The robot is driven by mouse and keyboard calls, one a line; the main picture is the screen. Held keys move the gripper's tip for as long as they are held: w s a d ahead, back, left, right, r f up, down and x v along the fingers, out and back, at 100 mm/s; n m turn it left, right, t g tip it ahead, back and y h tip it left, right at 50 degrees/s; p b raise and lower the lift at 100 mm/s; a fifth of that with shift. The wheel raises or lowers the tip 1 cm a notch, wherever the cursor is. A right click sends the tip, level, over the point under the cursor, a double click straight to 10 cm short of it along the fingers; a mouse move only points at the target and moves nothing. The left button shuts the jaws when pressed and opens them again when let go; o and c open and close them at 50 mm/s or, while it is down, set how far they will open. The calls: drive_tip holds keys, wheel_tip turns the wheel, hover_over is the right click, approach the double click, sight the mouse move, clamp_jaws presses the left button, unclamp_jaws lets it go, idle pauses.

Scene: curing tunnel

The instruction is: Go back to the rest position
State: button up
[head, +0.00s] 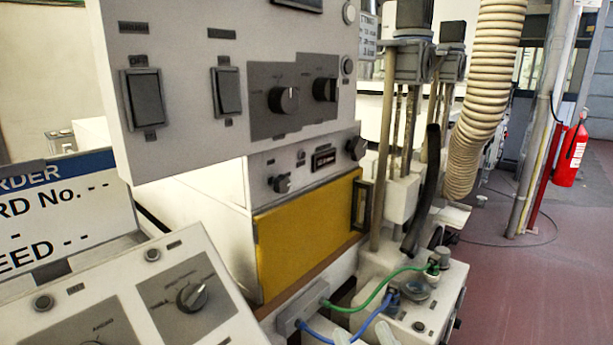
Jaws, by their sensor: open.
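Two pale tips stand at the bottom edge of the head view, and they look like the fingers of my gripper (362,334). They are apart, with nothing seen held between them. The rest of my gripper and arm is below the picture. The tips appear in front of the small white box with green and blue cables (425,308). I cannot tell whether they touch anything.
A grey panel with two rocker switches and knobs (205,130) hangs at upper left, above a yellow door (300,238). A sloped control box (175,300) stands lower left. A ribbed hose (490,80) hangs right.

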drive_tip(key=s+d+f+g+h+p, duration=0.1)
drive_tip(key=s+d+f+h, duration=0.1)
drive_tip(key=s, duration=0.8)
drive_tip(key=s+d+f+g+h+p, duration=0.1)
drive_tip(key=s+d+f, duration=0.4)
drive_tip(key=s, duration=0.6)
drive_tip(key=s+d+f+m+g+h, duration=0.1)
drive_tip(key=s+d+f+g+h, duration=0.1)
drive_tip(key=s, duration=0.9)
wheel_tip(320, 180, down, 2)
drive_tip(key=shift+s+d+f+g+h+p, duration=0.25)
drive_tip(key=shift+d+g+p, duration=0.2)
drive_tip(key=shift+d, duration=0.75)
drive_tip(key=shift+w+r, duration=0.1)
drive_tip(key=shift+r, duration=0.05)
